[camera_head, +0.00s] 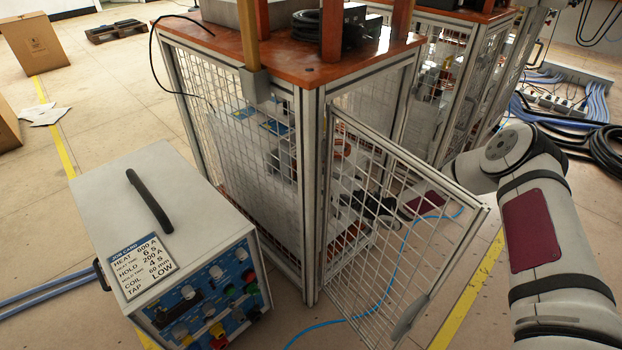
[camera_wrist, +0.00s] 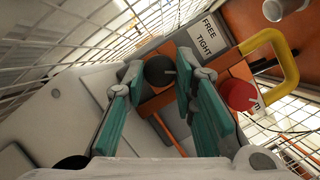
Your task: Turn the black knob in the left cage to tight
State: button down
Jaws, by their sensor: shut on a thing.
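The black knob (camera_wrist: 158,69) is round and dark, on an orange and grey unit inside the left cage (camera_head: 311,190). It carries a pale pointer line toward the right. A white label (camera_wrist: 206,36) reading FREE and TIGHT is up and right of it. My gripper (camera_wrist: 161,79) has teal-padded fingers on either side of the knob, shut on it. In the head view my arm reaches in behind the cage's open mesh door (camera_head: 440,218). Mesh and door partly hide the gripper there, and the knob cannot be made out.
A red knob (camera_wrist: 239,95) and a yellow handle (camera_wrist: 284,54) are right of the black knob. Mesh walls surround the gripper closely. In the head view a power unit (camera_head: 165,235) stands front left, and a blue cable (camera_head: 391,280) lies on the floor by the door.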

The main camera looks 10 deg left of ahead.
jog(key=shift+f+m+t+b, duration=0.2)
jog(key=shift+m+t+b, duration=0.2)
jog(key=shift+m, duration=0.9)
jog(key=c, duration=1.3)
grip_release()
jog(key=v, duration=1.2)
jog(key=shift+f, duration=0.2)
